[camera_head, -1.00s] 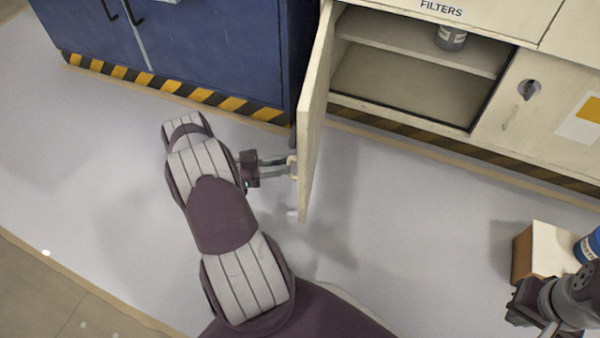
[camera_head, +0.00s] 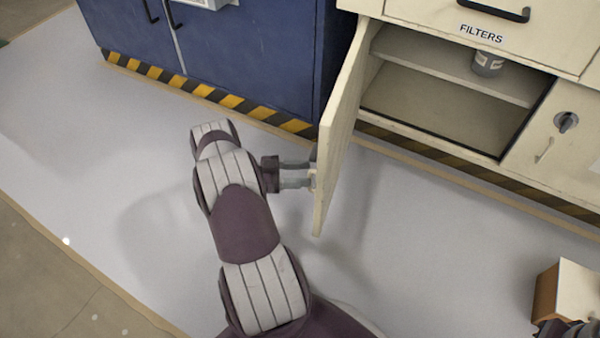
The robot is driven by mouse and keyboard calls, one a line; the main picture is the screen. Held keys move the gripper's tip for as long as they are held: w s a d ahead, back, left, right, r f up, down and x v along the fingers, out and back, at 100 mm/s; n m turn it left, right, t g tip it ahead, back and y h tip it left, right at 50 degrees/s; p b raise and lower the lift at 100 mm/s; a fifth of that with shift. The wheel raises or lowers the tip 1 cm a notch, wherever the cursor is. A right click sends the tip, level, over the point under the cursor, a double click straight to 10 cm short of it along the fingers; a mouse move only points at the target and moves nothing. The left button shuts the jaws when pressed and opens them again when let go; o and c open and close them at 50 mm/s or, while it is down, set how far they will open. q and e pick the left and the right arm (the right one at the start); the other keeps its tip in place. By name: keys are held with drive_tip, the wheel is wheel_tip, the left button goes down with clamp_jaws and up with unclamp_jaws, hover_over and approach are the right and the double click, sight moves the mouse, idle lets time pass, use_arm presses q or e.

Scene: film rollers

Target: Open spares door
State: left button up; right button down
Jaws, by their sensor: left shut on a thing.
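The cream spares door (camera_head: 342,130) stands swung wide open at the left side of its compartment, seen almost edge-on. My left gripper (camera_head: 309,178) is shut on the door's handle (camera_head: 313,179), on the door's outer face near its free edge. The open compartment (camera_head: 430,112) shows a shelf (camera_head: 456,76) with a grey labelled canister (camera_head: 487,64) on it. Only a dark piece of my right arm shows at the bottom right corner; its fingertips are out of view.
A blue cabinet (camera_head: 250,55) with a striped base stands left of the door. A FILTERS drawer (camera_head: 440,20) is above the compartment, and a closed door with a knob (camera_head: 566,122) is to the right. A box (camera_head: 570,290) is at lower right. The floor between is clear.

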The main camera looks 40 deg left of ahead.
use_arm(q)
drive_tip(key=shift+a, duration=0.1)
idle(0.3)
drive_tip(key=p+v, duration=0.1)
drive_tip(key=v, duration=1.1)
drive_tip(key=shift+s+p, duration=0.3)
drive_tip(key=shift+p, duration=0.05)
drive_tip(key=shift+a, duration=0.2)
